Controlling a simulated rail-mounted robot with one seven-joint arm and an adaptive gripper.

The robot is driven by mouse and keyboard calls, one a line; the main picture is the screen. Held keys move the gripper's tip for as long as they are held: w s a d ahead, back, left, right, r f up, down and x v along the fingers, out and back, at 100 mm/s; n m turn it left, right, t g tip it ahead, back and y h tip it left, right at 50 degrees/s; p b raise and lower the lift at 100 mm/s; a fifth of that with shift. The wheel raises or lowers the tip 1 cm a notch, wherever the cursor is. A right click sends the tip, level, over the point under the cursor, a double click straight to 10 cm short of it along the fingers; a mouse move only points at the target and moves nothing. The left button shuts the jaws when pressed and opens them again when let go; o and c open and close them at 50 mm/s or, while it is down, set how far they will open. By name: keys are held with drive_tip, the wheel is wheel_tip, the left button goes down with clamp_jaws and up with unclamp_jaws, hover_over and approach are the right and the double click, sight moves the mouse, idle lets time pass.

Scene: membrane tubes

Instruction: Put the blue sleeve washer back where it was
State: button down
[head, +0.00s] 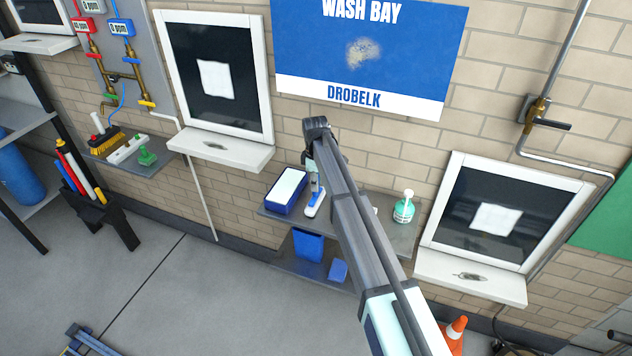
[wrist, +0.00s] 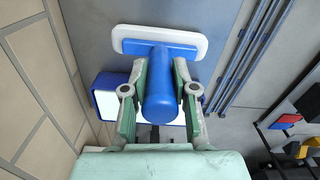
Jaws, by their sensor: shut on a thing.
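The blue sleeve washer (wrist: 161,92) has a round blue handle and a wide blue head with a white sleeve. In the wrist view its handle is between the pale green fingers of my gripper (wrist: 160,80), which is shut on it. The head lies crosswise beyond the fingertips. In the head view the washer (head: 315,204) hangs below my gripper (head: 313,174), over the left part of the grey wall shelf (head: 268,213). I cannot tell whether it touches the shelf. My arm hides the middle of the shelf.
A blue tray with a white top (head: 286,189) sits left of the washer. A green and white bottle (head: 404,207) stands at the shelf's right end. A blue bucket (head: 308,244) is on the lower shelf. Framed dark panes with white ledges flank the shelf.

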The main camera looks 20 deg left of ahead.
drive_tip(key=c, duration=0.9)
unclamp_jaws()
wheel_tip(320, 180, up, 12)
drive_tip(key=b, duration=0.4)
